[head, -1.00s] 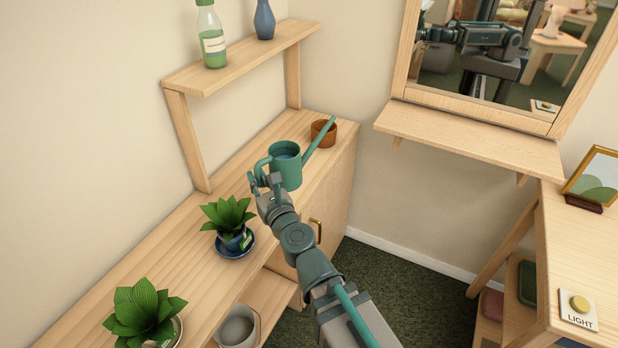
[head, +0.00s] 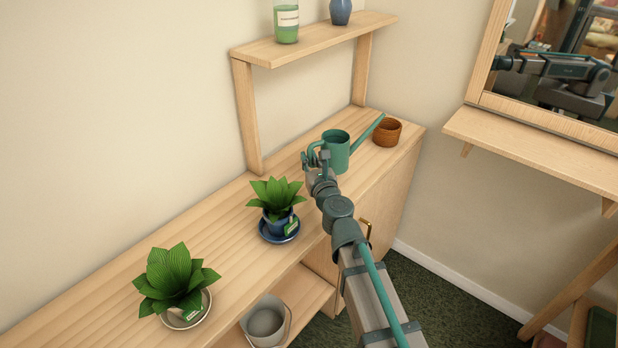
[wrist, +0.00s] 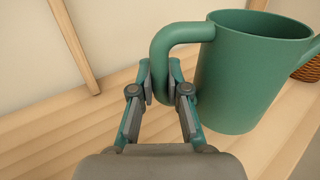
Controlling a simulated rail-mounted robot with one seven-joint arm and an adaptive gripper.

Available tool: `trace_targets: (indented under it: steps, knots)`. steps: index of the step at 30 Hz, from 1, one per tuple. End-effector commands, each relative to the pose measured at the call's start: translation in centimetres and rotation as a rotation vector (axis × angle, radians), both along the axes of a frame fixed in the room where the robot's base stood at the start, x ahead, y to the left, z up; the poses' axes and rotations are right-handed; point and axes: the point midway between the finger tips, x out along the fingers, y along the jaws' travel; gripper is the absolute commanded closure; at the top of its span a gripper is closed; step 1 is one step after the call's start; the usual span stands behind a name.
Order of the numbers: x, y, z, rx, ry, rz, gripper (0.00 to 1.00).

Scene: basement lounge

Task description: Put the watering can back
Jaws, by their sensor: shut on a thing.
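The teal watering can (head: 337,151) is upright over the far part of the wooden counter, its long spout pointing up and right. My gripper (head: 318,158) is shut on the can's handle, on its left side. In the wrist view, the two fingers (wrist: 161,84) close around the handle (wrist: 163,58), and the can's body (wrist: 245,78) is right of them. I cannot tell for sure whether its base touches the counter.
A brown pot (head: 387,133) stands right of the can, near the spout. Two potted plants, on a blue saucer (head: 279,234) and in a pale dish (head: 188,315), stand nearer on the counter (head: 225,235). A raised shelf (head: 315,40) holds bottles. A grey pot (head: 265,322) sits below.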

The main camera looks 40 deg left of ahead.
Motion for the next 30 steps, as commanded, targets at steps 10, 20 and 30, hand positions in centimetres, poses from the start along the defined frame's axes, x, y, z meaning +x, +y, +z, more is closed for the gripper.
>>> trace_targets:
  steps: [10,20,30]
  knots:
    - [0.8,0.9,-2.3,-0.001,-0.002,0.000,1.00]
    - [0.7,0.9,-4.4,-0.002,-0.003,0.000,1.00]
    - [0.7,0.9,-4.7,-0.002,-0.003,0.000,1.00]
